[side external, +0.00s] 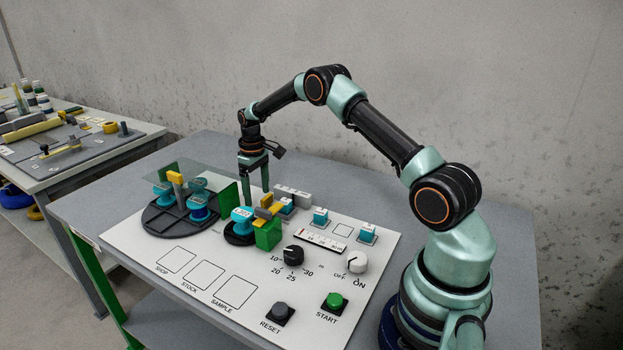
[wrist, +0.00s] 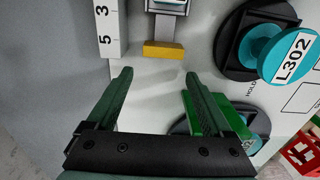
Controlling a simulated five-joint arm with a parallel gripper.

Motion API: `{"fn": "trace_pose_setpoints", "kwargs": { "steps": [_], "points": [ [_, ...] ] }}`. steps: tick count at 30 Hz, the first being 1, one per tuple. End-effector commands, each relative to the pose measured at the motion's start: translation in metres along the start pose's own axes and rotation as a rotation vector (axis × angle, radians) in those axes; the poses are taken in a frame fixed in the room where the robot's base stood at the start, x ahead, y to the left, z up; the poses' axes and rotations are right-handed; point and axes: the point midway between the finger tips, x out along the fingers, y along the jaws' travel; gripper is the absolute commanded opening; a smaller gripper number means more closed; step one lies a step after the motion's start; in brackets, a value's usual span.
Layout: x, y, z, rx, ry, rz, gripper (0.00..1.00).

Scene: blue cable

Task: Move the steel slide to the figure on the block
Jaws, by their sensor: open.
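The steel slide (wrist: 165,28) shows in the wrist view as a grey strip with a yellow end, running from a white and teal housing at the top edge. A white block (wrist: 106,28) with the figures 5 and 3 stands to its left, apart from it. My gripper (wrist: 158,74) is open and empty, and the yellow end lies just beyond its fingertips, roughly between them. In the side external view my gripper (side external: 255,197) points down behind the small yellow and teal parts. I cannot clearly pick out the slide there.
A teal spool marked L302 (wrist: 285,55) stands on a black round base at the right of the wrist view. A green block (wrist: 228,114) is close by my right finger. In the side external view, a dark round tray (side external: 180,222) with teal spools stands left; knobs and buttons are in front.

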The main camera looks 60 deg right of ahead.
Motion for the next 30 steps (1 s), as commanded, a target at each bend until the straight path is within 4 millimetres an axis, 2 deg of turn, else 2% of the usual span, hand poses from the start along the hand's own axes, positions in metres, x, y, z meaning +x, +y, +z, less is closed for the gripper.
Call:
{"fn": "trace_pose_setpoints", "kwargs": {
  "steps": [1,3,21,30],
  "points": [
    [0.001,-0.001,-0.005,-0.001,0.000,0.000,0.85],
    [-0.016,0.000,-0.005,0.000,0.003,0.001,0.85],
    [-0.125,0.000,-0.004,0.000,0.002,0.001,0.85],
    [-0.164,-0.029,0.007,-0.001,0.054,0.017,0.85]
  ]
}}
